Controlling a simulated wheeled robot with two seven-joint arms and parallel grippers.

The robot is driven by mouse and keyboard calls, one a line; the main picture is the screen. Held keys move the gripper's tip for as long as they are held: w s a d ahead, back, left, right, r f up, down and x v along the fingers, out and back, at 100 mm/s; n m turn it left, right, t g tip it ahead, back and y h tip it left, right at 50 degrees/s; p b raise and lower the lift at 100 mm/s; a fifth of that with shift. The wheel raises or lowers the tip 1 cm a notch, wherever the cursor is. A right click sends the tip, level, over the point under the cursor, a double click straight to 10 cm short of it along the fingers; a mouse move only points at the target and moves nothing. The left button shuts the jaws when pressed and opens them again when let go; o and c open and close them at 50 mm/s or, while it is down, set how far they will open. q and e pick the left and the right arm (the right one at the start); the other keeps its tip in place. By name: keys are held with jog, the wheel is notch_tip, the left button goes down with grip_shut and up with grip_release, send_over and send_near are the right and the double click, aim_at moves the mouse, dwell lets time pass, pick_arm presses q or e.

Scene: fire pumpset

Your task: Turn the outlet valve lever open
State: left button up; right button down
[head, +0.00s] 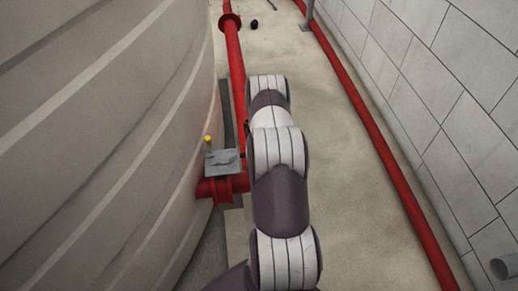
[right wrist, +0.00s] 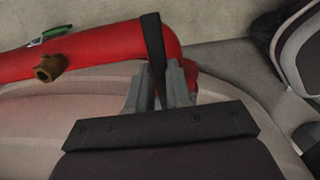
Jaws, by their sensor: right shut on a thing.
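In the right wrist view, my right gripper (right wrist: 160,88) is shut on a dark lever (right wrist: 153,40). The lever is a flat black bar that runs up from between the grey fingers, in front of the end of a red pipe (right wrist: 90,52). The lever's pivot and valve body are hidden, so I cannot tell its angle to the pipe. In the head view my right arm reaches forward up the middle and hides the gripper and lever. My left gripper is in neither view.
A large pale tank (head: 100,130) curves along the left. A grey box with a yellow knob (head: 222,162) sits above a red flanged pipe (head: 222,187) beside my arm. Another red pipe (head: 385,150) runs along the block wall (head: 450,110). The floor (head: 345,200) between is clear.

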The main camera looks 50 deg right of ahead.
jog(key=c, duration=1)
grip_release()
jog(key=shift+w, duration=0.25)
jog(key=shift+s+r, duration=0.1)
notch_tip(320, 180, up, 13)
jog(key=p, duration=0.3)
jog(key=shift+f, duration=0.2)
